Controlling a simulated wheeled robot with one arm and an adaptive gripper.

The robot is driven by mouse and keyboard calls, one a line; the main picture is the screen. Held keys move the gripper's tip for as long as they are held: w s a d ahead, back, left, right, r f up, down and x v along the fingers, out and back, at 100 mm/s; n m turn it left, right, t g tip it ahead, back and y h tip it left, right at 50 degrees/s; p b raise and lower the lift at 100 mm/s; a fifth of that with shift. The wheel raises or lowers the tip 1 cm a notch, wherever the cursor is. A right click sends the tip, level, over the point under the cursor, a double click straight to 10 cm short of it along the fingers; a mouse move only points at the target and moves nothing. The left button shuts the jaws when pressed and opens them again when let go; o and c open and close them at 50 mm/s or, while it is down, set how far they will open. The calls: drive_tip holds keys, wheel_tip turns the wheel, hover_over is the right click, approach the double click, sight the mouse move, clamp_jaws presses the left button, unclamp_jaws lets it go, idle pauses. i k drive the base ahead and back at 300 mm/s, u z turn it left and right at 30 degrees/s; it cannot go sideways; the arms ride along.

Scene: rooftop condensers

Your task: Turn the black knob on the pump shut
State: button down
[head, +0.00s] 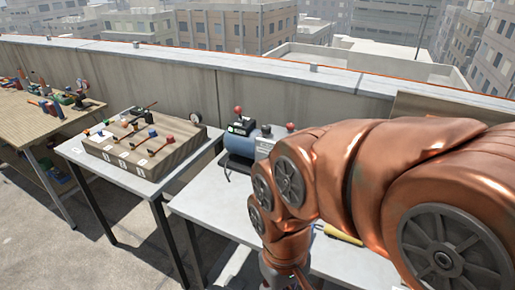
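A pump with a blue tank (240,147) stands on the grey table towards the back, left of my copper-coloured arm. A dark part sits on top of the tank, with a red ball on a stem above it. The black knob cannot be told apart from the other dark parts at this size. My arm covers the pump's right side and much of the table. My wrist points down at the lower middle, in front of the pump and apart from it. My gripper's fingers do not show; they are beyond the bottom edge or hidden.
A yellow-handled tool (343,235) lies on the grey table (205,203), right of my wrist. A wooden manifold box (142,158) with valves and a gauge stands on the table to the left. A wooden bench (22,127) with tools is farther left. A parapet runs behind.

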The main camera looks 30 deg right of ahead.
sight(266, 130)
drive_tip(key=z, duration=0.55)
drive_tip(key=k, duration=1.3)
drive_tip(key=u, duration=0.05)
drive_tip(key=i, duration=0.55)
drive_tip(key=u, duration=0.6)
drive_tip(key=i, duration=1.25)
drive_tip(key=z, duration=0.75)
